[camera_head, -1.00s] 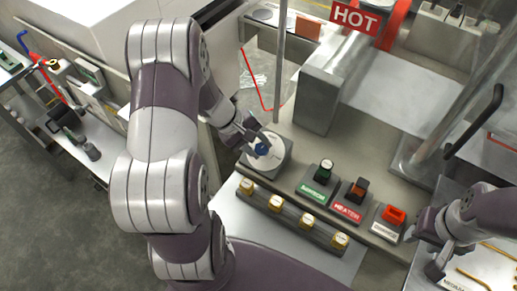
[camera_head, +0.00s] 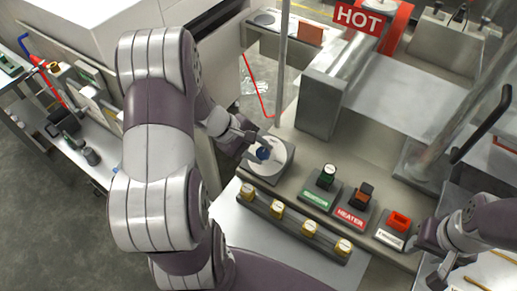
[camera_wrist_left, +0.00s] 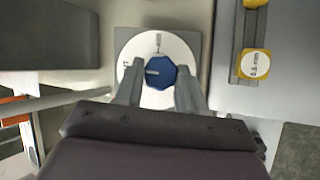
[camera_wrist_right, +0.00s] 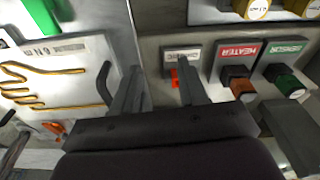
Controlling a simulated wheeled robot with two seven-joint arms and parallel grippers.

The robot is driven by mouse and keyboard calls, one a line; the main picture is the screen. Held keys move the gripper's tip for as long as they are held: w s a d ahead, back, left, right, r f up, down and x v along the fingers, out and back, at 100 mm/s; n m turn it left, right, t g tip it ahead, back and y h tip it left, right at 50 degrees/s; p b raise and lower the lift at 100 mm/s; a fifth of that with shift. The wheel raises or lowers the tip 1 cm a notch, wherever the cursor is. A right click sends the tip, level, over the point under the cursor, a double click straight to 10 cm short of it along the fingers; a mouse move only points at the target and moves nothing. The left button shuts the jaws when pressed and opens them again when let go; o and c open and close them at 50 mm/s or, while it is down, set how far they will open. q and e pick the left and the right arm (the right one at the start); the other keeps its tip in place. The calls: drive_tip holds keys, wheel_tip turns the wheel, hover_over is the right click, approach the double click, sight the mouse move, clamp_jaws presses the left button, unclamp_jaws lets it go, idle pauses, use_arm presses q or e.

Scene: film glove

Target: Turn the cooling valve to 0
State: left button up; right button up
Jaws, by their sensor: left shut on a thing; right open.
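The cooling valve is a blue knob (camera_head: 264,153) on a round white dial (camera_head: 283,170) at the left end of the machine's panel. My left gripper (camera_head: 258,146) is shut on the blue knob. In the left wrist view the faceted blue knob (camera_wrist_left: 160,72) sits between the two fingers, with a pale pointer line on its face. The dial (camera_wrist_left: 133,48) has small marks that are too small to read. My right gripper (camera_head: 440,255) is open and empty at the lower right; its fingers (camera_wrist_right: 160,90) also show in the right wrist view.
Right of the dial stand a green switch (camera_head: 327,174), a HEATER switch (camera_head: 361,192) and a red switch (camera_head: 399,222). A red HOT sign (camera_head: 358,19) and a metal post (camera_head: 282,70) stand behind.

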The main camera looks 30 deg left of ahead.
sight(258, 151)
use_arm(q)
drive_tip(key=o, duration=1.1)
drive_tip(key=shift+c, duration=0.2)
drive_tip(key=shift+r, duration=0.15)
wheel_tip(258, 151, up, 4)
drive_tip(key=shift+r, duration=0.1)
drive_tip(key=d+r, duration=0.6)
drive_tip(key=d, duration=0.5)
drive_tip(key=shift+w+d+r, duration=0.15)
drive_tip(key=shift+d+r, duration=0.15)
drive_tip(key=shift+d, duration=0.05)
